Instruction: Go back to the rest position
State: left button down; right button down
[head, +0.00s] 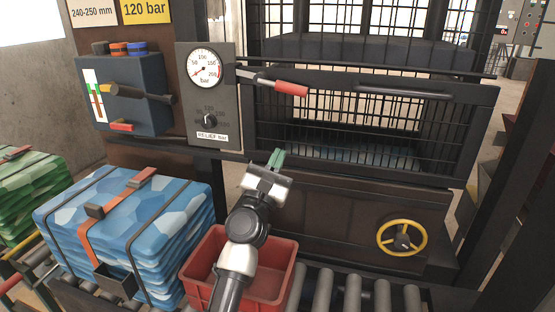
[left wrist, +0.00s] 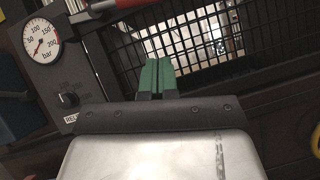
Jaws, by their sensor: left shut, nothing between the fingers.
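My left gripper (head: 276,160) is raised in front of the machine's mesh gate, above the red crate. Its green fingers are together with nothing between them. The fingers also show in the left wrist view (left wrist: 158,76), pointing at the mesh, apart from the gauge and the red-tipped lever. My right gripper is in neither view.
A gauge panel (head: 203,133) and a red-gripped lever (head: 291,88) are close above my left gripper. A red crate (head: 207,262) stands below my arm beside the strapped blue stack (head: 125,222). A yellow handwheel (head: 402,238) is at the right, and rollers (head: 345,290) run along the front.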

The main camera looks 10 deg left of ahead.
pick_arm(q)
jog(key=shift+d, duration=0.15)
jog(key=s+d+f+m+g+h, duration=0.2)
jog(key=s+f+m+g, duration=0.4)
jog(key=s+f+m, duration=0.35)
jog(key=s+d+f+m+g+h, duration=0.25)
jog(key=s+f+m+g, duration=0.4)
jog(key=f+m, duration=0.55)
jog(key=s+a+f+m+g+y, duration=0.3)
jog(key=s+a+f+m, duration=0.1)
jog(key=s, duration=0.4)
jog(key=s+a+f+m+g+y, duration=0.3)
jog(key=s, duration=0.4)
jog(key=s+a+f+m+g+y, duration=0.2)
jog(key=s+a+f+m+y, duration=0.15)
jog(key=s, duration=0.45)
notch_tip(320, 180, down, 26)
jog(key=s+g, duration=0.1)
jog(key=g, duration=0.1)
jog(key=s+a+f, duration=0.2)
jog(key=s+f, duration=1.3)
jog(key=s, duration=0.1)
jog(key=shift+a+f+m+g, duration=0.25)
jog(key=shift+a+m+g, duration=0.05)
jog(key=shift+a+g, duration=0.05)
